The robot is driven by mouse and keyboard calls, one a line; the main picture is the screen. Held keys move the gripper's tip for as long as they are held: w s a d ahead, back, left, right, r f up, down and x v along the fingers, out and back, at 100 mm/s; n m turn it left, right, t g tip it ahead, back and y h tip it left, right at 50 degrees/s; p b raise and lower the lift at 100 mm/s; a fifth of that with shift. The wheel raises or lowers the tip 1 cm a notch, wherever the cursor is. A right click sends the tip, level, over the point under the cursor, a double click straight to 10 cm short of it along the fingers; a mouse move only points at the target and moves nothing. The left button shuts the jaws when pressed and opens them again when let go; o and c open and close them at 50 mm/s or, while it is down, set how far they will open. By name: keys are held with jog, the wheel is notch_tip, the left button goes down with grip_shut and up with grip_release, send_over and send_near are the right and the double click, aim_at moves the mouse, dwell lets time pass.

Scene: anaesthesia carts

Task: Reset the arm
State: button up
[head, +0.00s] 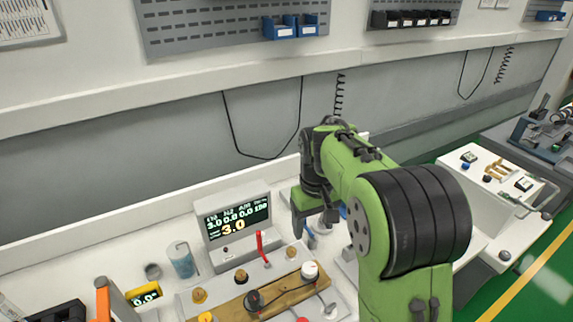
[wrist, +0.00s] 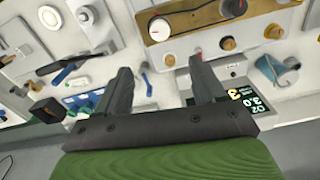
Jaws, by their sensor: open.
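My green arm reaches forward over the cart in the head view. My gripper (head: 314,222) points down near the right side of the display unit, partly hidden by the arm. In the wrist view my gripper (wrist: 162,64) has its two dark fingers spread apart, with nothing visible held between them. The cart's panel (head: 218,291) lies below and in front of it, with a white-topped knob (head: 310,270), a black knob (head: 254,299) and a red lever (head: 262,248). The white-topped knob also shows beyond the fingers in the wrist view (wrist: 159,30).
A display unit (head: 237,222) reading 3.0 stands at the back of the cart, with a clear cup (head: 182,261) to its left. A wall with blue bins (head: 290,28) is behind. A white side cart (head: 490,180) stands at right. Open space shows above the cart.

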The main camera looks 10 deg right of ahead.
jog(key=s+r+m+t, duration=0.1)
jog(key=s+r+t, duration=0.1)
jog(key=s+r, duration=0.65)
jog(key=s+f+m+t, duration=0.1)
jog(key=s+f+t, duration=0.1)
jog(key=s, duration=1.2)
jog(key=shift+s+f+t, duration=0.35)
jog(key=shift+t, duration=0.45)
dwell(0.4)
